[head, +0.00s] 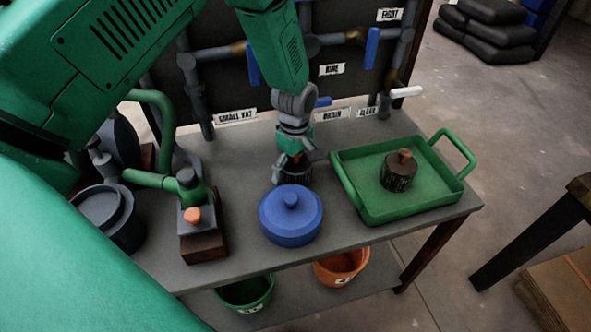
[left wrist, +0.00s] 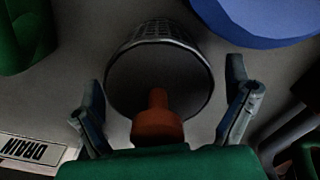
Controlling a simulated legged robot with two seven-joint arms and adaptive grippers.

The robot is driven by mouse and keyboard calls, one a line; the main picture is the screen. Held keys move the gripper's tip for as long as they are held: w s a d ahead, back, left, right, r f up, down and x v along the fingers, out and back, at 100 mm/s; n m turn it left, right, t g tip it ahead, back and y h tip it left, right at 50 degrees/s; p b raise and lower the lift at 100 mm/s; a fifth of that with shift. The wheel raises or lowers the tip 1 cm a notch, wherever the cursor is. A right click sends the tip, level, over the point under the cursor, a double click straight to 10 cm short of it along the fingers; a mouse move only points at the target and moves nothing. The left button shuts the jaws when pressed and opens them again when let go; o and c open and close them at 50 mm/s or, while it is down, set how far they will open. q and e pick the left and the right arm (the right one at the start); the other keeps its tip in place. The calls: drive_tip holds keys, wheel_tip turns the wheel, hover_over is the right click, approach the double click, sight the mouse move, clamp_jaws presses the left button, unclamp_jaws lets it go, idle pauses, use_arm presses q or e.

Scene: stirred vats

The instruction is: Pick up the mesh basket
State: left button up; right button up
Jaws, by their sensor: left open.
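The mesh basket is a small dark round basket (head: 296,177) with an orange-brown knob on top. It stands on the grey table behind the blue lidded pot, partly hidden by my gripper in the head view. My left gripper (head: 294,160) points down right over it. In the left wrist view, the basket's mesh side (left wrist: 160,32) and dark top show, and its knob (left wrist: 157,118) lies between the two spread fingers of the left gripper (left wrist: 164,90). The fingers appear apart from the knob. My right gripper is in neither view.
A blue lidded pot (head: 291,222) stands just in front of the basket. A green tray (head: 440,190) holding a similar dark knobbed basket (head: 397,175) is at right. A small pump-like device (head: 200,225) stands at left. Pipes and a panel rise behind; two buckets sit below.

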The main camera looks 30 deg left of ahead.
use_arm(q)
drive_tip(key=shift+d+r, duration=0.1)
drive_tip(key=shift+d, duration=0.15)
drive_tip(key=c, duration=1.2)
drive_tip(key=shift+d, duration=0.15)
drive_tip(key=shift+r, duration=0.1)
drive_tip(key=shift+w+r, duration=0.1)
drive_tip(key=shift+r, duration=0.15)
wheel_tip(320, 180, up, 9)
drive_tip(key=shift+r+p, duration=0.1)
drive_tip(key=shift+p, duration=0.5)
